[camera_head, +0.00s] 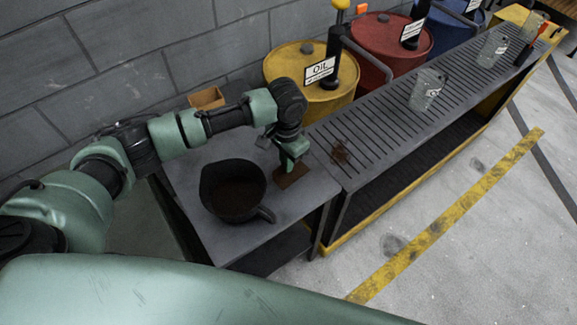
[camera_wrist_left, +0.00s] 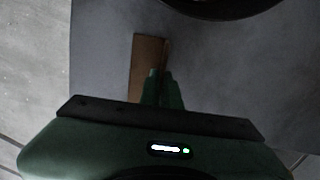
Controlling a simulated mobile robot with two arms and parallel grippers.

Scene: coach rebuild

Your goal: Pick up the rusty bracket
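The rusty bracket (camera_head: 292,176) is a small brown angled piece at the right part of the grey table, beside the dark pot. It also shows in the left wrist view (camera_wrist_left: 147,62), with a broad flat face and a thin edge on its right. My left gripper (camera_head: 289,164) points down at the bracket. In the left wrist view its green fingertips (camera_wrist_left: 163,76) are close together at the bracket's near end, apparently on its thin upright part. The fingers hide that end. Whether the bracket touches the table is hard to tell. My right gripper is not in view.
A dark pot (camera_head: 232,190) with brown contents stands left of the bracket. A small tan box (camera_head: 206,97) is at the back. A slatted bench (camera_head: 385,125) adjoins the table on the right, with glass jugs (camera_head: 427,90) on it. Oil drums (camera_head: 310,75) stand behind.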

